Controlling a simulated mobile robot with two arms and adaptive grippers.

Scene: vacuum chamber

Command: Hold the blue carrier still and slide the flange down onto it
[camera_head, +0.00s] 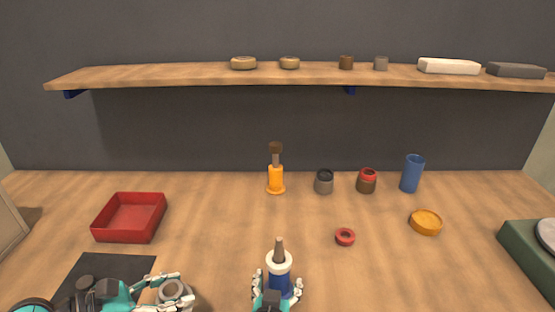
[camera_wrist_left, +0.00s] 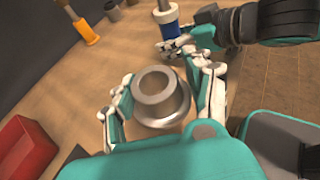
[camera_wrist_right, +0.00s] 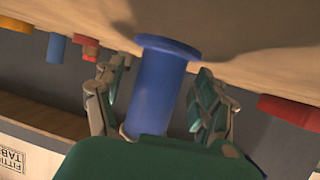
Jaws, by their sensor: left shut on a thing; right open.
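The flange is a grey metal ring with a wide rim (camera_head: 172,292). My left gripper (camera_head: 170,290) is shut on it; in the left wrist view the flange (camera_wrist_left: 160,98) sits between the fingers, its hole facing the camera. Its height above the table is hard to tell. The blue carrier (camera_head: 281,287) stands upright at the front middle, with a white collar and a grey-brown pin on top. My right gripper (camera_head: 277,288) is open around it. In the right wrist view the fingers stand on both sides of the blue body (camera_wrist_right: 158,85), with gaps.
A red tray (camera_head: 131,218) and a dark mat (camera_head: 105,266) are at the left. An orange stand (camera_head: 276,180), several small cups, a blue cup (camera_head: 412,174), a red ring (camera_head: 345,237) and a yellow dish (camera_head: 425,222) lie behind. A shelf (camera_head: 200,76) runs above.

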